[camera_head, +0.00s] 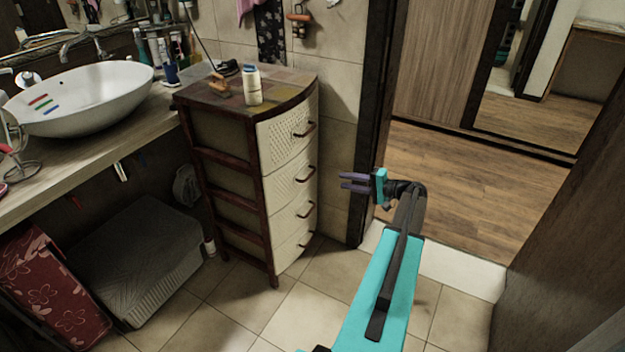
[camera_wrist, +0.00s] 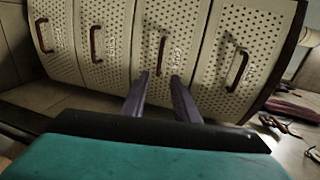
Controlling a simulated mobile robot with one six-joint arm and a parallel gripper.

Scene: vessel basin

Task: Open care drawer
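A cabinet of several cream, perforated drawers in a dark red-brown frame (camera_head: 268,238) stands left of the doorway. All its drawers look shut. Each has a dark bar handle, such as the top handle (camera_head: 305,130) and the second handle (camera_head: 306,175). My gripper (camera_head: 343,182) is to the right of the cabinet, open and empty, fingers pointing left. In the wrist view the drawers appear turned sideways. The two fingers (camera_wrist: 160,82) point at the second drawer from the top, with its handle (camera_wrist: 161,56) just beyond the gap, not between them. Small drawer labels are unreadable.
A white basin (camera_head: 80,100) on a counter is at left, with a grey hamper (camera_head: 140,255) below. The dark door frame (camera_head: 370,130) is close to my gripper. Tiled floor before the cabinet is clear.

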